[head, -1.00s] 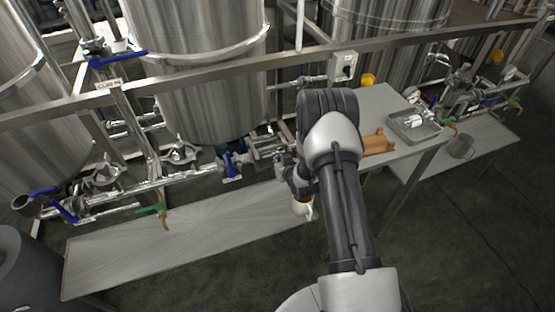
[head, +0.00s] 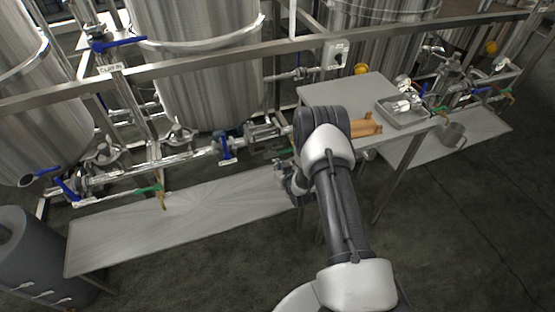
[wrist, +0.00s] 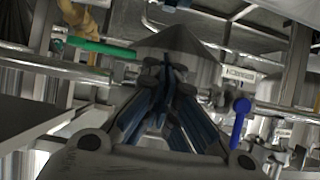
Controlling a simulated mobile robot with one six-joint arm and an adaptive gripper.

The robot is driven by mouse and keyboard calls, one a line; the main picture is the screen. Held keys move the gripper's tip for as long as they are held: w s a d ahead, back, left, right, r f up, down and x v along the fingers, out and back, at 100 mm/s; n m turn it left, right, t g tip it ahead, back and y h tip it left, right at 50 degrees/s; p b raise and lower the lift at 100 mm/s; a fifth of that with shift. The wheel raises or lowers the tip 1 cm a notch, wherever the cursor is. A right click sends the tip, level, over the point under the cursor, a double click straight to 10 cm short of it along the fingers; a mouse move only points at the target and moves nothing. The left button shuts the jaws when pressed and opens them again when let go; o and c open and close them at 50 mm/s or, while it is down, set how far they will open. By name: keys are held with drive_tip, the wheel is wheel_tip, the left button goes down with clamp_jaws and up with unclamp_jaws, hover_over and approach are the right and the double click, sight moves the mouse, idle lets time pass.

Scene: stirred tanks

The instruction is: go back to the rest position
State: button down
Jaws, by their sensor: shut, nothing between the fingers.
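My gripper (head: 292,180) is partly hidden behind my own arm in the head view, near the right end of the low grey bench. In the wrist view my gripper (wrist: 165,75) points at the tanks and pipework. Its blue-padded fingers are together, with nothing between them. It touches nothing that I can make out.
A low grey bench (head: 180,225) runs along the tanks. A higher table (head: 350,92) on the right bears a tray (head: 402,118) and an orange-brown block (head: 364,126). A green-handled valve (head: 150,190) hangs over the low bench. A grey pot (head: 453,134) stands farther right.

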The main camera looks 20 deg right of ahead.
wheel_tip(320, 180, up, 14)
drive_tip(key=w+g, duration=0.1)
drive_tip(key=w, duration=0.1)
drive_tip(key=s+a+r+g+h, duration=0.15)
drive_tip(key=s+r, duration=0.25)
drive_tip(key=r, duration=0.4)
drive_tip(key=s+a+r+g+y, duration=0.15)
drive_tip(key=s+r, duration=0.25)
drive_tip(key=r, duration=0.4)
drive_tip(key=s+a+r+g, duration=0.1)
drive_tip(key=s+a+r, duration=0.3)
drive_tip(key=s+r, duration=0.8)
drive_tip(key=s+a+g, duration=0.1)
drive_tip(key=s+a, duration=0.1)
drive_tip(key=s, duration=0.9)
drive_tip(key=s+a+g, duration=0.1)
drive_tip(key=s, duration=1.1)
drive_tip(key=shift+s+a, duration=0.15)
drive_tip(key=shift+a, duration=0.2)
drive_tip(key=c, duration=2.4)
unclamp_jaws()
